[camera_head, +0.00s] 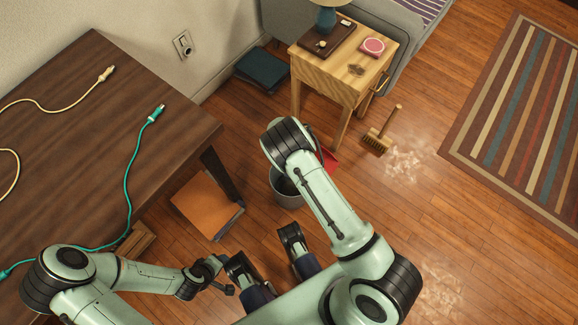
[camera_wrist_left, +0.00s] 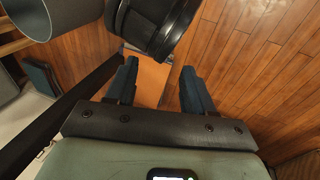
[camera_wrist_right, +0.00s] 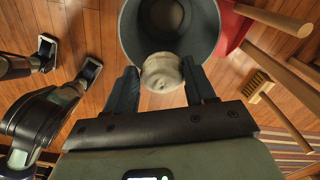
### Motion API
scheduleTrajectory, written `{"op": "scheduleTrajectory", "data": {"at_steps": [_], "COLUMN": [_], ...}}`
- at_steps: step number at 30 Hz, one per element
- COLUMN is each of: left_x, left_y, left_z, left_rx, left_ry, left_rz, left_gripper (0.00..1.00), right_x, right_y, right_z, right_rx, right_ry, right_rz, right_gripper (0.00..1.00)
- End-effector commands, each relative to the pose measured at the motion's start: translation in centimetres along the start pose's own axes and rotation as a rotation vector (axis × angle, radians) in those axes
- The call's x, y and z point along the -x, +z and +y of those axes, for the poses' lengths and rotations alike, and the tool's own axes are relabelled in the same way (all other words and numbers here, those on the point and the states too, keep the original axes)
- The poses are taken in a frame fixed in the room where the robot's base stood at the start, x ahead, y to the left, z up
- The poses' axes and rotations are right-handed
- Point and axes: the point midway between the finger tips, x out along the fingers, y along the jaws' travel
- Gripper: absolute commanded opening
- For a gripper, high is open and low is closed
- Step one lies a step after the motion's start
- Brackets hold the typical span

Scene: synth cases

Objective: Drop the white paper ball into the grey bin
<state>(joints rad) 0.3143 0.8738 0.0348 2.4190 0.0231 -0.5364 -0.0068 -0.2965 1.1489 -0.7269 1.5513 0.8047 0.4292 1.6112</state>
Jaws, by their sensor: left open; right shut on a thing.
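The white paper ball (camera_wrist_right: 163,73) is a crumpled off-white lump between the fingers of my right gripper (camera_wrist_right: 160,80), which is shut on it. The grey bin (camera_head: 287,199) stands on the floor, its round opening partly covered by my right arm. In the right wrist view the bin (camera_wrist_right: 201,52) lies behind the ball, which overlaps the near part of the rim. In the head view my right gripper and the ball are hidden. My left gripper (camera_wrist_left: 158,70) is open and empty, with an orange flat item beyond it. The bin's edge shows in the left wrist view (camera_wrist_left: 35,22).
A red dustpan (camera_head: 329,159) lies beside the bin, with a brush (camera_head: 377,140) to its right. A wooden side table (camera_head: 340,77) stands behind. A dark desk (camera_head: 90,140) with cables is at left. The orange flat item (camera_head: 203,203) lies left of the bin.

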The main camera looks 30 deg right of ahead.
Motion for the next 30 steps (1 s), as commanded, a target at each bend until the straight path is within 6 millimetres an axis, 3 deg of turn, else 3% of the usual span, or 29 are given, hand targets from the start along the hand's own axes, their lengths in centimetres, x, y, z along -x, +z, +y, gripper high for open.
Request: {"op": "scheduleTrajectory", "data": {"at_steps": [8, 18, 29, 30], "left_x": [-1.2, -3.7, -3.9, -3.9], "left_y": [-1.6, -3.8, -4.1, -4.1], "left_z": [-0.4, -1.8, -2.1, -2.0], "left_rx": [0.004, 0.017, 0.019, 0.019], "left_ry": [-0.003, -0.019, -0.023, -0.023], "left_rz": [0.044, 0.104, 0.112, 0.111], "left_gripper": [0.53, 0.53, 0.53, 0.53], "right_x": [-1.7, -5.5, -5.8, -5.8], "right_y": [-0.1, -0.1, 0.0, 0.0], "right_z": [0.0, 0.0, 0.0, 0.0], "right_rx": [-0.005, -0.003, -0.002, -0.002], "right_ry": [0.001, 0.000, 0.000, 0.000], "right_rz": [0.001, 0.001, 0.000, 0.000], "right_gripper": [0.27, 0.27, 0.27, 0.67]}}
